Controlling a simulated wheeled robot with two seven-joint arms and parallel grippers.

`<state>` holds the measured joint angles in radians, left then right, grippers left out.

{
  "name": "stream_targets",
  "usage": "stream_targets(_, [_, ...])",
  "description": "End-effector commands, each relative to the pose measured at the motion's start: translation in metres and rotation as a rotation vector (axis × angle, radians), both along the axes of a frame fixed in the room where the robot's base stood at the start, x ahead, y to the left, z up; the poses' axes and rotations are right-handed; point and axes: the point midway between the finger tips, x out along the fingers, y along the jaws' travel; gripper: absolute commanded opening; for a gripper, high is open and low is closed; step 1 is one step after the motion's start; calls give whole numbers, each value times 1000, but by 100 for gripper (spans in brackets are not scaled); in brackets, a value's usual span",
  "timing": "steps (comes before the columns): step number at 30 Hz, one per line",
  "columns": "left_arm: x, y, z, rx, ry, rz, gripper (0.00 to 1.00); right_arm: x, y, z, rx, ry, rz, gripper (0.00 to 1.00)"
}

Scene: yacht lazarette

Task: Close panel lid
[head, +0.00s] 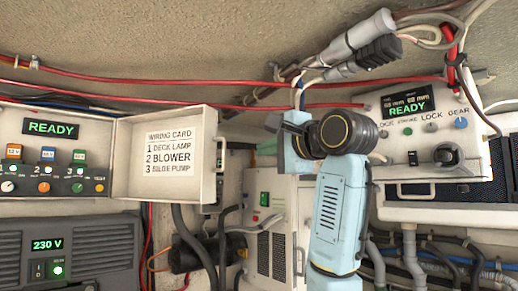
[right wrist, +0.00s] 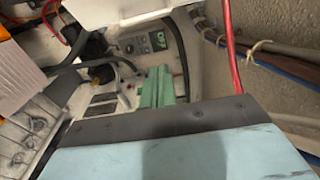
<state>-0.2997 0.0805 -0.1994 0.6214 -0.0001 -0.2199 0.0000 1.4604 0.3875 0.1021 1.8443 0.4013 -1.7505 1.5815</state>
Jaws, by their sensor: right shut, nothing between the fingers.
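The panel lid (head: 172,152) is a cream door with a wiring card on its inner face, in the head view. It stands swung open at the right side of the panel box (head: 50,155), whose switches and READY display are exposed. In the right wrist view a white edge at the top (right wrist: 125,12) may be the lid. My left gripper is out of view.
A grey 230 V unit (head: 65,255) sits below the panel. A second READY box (head: 430,130) is at the right. Red cables (head: 200,97) and a thick cable bundle (head: 350,50) run above my gripper. A white cabinet (head: 275,235) and hoses lie behind my arm.

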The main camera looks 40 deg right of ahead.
Motion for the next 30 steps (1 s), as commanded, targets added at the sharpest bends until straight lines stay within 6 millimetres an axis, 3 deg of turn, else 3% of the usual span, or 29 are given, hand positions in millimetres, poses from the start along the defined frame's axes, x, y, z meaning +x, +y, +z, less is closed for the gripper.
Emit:
stream_targets(11, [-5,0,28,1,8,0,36,81,0,2,-2,5,-1,0])
stream_targets(18, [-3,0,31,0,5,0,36,66,32,0,-3,0,0,0])
stream_targets(30, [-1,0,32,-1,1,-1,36,64,38,-1,-2,1,-1,0])
